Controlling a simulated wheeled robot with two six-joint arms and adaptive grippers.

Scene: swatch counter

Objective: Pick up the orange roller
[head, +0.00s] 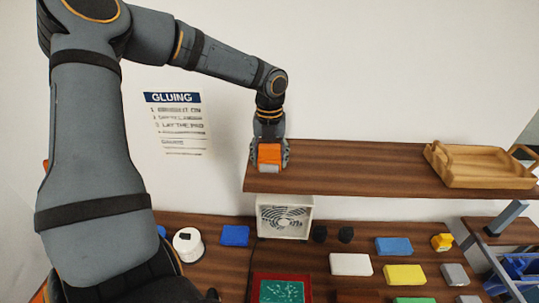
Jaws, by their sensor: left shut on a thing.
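My left gripper (269,165) is shut on the orange roller (269,153). The roller shows as a small orange shape with a pale grey lower part between the fingers. The gripper points down at the left end of the wooden shelf (350,165). The fingers cover the roller's sides, and I cannot tell whether the roller touches the shelf. My right gripper is not in view.
A wooden tray (478,183) sits at the shelf's right end. Below, the counter (340,235) holds a white fan (284,217), a white round container (188,245), a green mat in a red frame (282,291) and several coloured blocks. The shelf's middle is clear.

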